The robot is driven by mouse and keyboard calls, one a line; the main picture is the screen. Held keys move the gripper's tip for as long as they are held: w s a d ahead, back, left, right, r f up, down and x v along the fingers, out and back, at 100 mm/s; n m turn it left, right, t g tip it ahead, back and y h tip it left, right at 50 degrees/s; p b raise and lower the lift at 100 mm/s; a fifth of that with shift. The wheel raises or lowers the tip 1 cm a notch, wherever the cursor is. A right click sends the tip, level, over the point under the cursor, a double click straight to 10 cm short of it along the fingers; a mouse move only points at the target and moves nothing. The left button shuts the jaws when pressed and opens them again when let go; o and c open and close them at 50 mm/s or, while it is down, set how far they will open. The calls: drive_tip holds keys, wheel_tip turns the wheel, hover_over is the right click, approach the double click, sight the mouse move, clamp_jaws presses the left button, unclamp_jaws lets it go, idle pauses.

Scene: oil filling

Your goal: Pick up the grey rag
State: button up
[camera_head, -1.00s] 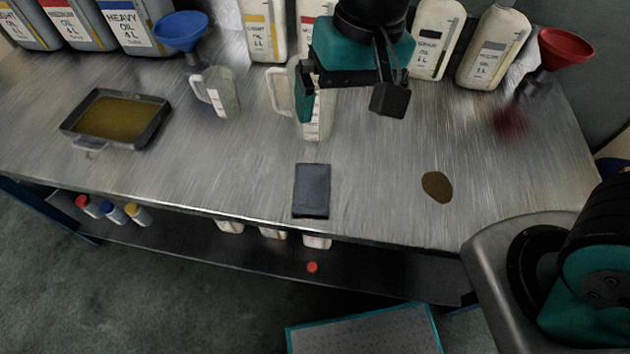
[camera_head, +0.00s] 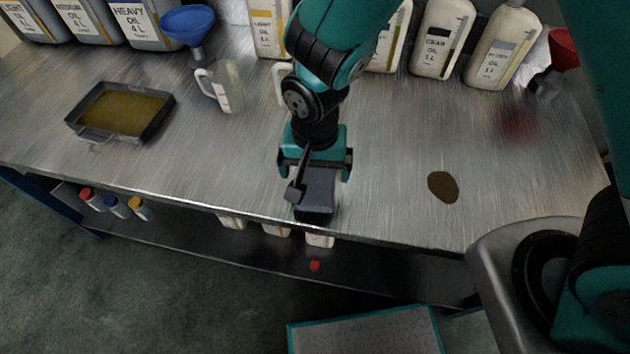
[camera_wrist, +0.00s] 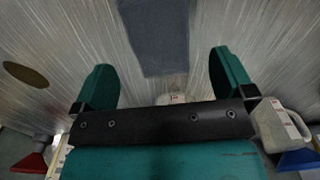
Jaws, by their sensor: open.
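The grey rag (camera_head: 317,193) lies flat as a dark rectangle on the metal bench top, near its front edge. My gripper (camera_head: 314,176) is above the rag in the head view and covers its far part. In the wrist view the rag (camera_wrist: 157,36) lies ahead of the fingers, roughly between their lines. The two teal fingers (camera_wrist: 166,78) are wide apart with nothing between them. My gripper is open and empty. I cannot tell how high the fingertips are above the bench.
An oil tray (camera_head: 158,120) is at the left. A measuring jug (camera_head: 225,88) and blue funnel (camera_head: 187,24) stand behind. Several oil containers (camera_head: 443,40) line the back. A dark oil spot (camera_head: 443,187) is to the right. The bench beside the rag is clear.

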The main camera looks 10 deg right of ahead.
sight(316, 186)
drive_tip(key=shift+s+f+p, duration=0.2)
drive_tip(key=shift+f+p, duration=0.2)
drive_tip(key=shift+f, duration=2.3)
drive_tip(key=c, duration=1)
